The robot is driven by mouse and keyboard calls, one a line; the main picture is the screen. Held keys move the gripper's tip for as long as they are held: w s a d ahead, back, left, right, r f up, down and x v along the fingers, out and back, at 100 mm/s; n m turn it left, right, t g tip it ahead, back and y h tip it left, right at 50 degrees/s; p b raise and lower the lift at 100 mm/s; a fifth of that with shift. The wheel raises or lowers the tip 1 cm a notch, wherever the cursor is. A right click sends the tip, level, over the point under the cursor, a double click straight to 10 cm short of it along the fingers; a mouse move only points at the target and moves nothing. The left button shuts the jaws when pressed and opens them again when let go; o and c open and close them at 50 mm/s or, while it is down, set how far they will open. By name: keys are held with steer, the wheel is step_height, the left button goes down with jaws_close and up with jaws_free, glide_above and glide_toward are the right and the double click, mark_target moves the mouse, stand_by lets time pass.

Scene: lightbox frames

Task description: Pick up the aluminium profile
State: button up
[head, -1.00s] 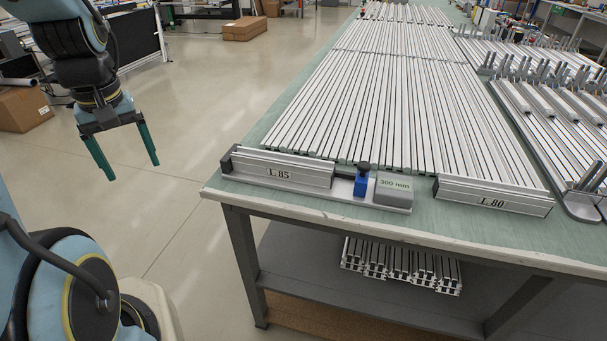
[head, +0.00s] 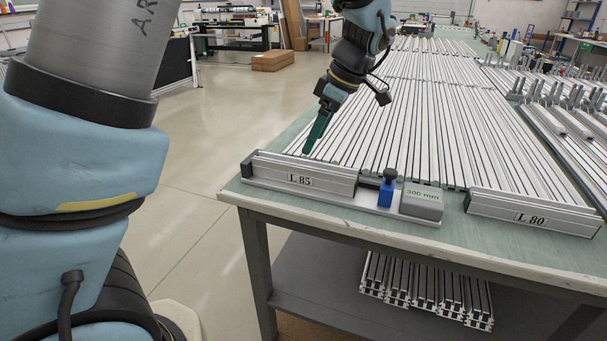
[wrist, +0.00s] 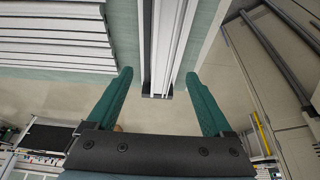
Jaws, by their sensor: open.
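An aluminium profile labelled L 85 (head: 304,178) lies along the front left edge of the bench, on a low rail with a dark stop (head: 247,164) at its left end. My gripper (head: 309,150) points down near the profile's left part in the head view, the fingers nearly overlapping. In the wrist view my gripper (wrist: 162,85) is open and empty. A silver profile (wrist: 164,35), seen from above with a dark end, reaches between the two green fingertips. I cannot tell the exact height gap. Another profile labelled L 80 (head: 532,213) lies at the front right.
A blue clamp (head: 387,188) and a grey 300 mm block (head: 422,200) sit right of L 85. Rows of long profiles (head: 430,120) cover the bench (head: 455,222) behind. More profiles (head: 425,288) lie on the lower shelf. Open floor (head: 190,190) is at the left.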

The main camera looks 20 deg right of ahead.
mark_target(304, 164)
steer(key=x, duration=0.3)
steer(key=shift+s+p+x, duration=0.2)
steer(key=shift+p+x, duration=0.3)
steer(key=shift+x, duration=0.8)
steer(key=shift+s+p+x, duration=0.2)
steer(key=shift+p+x, duration=0.3)
steer(key=shift+x, duration=0.8)
steer(key=shift+f, duration=0.1)
steer(key=shift+c, duration=0.3)
jaws_close()
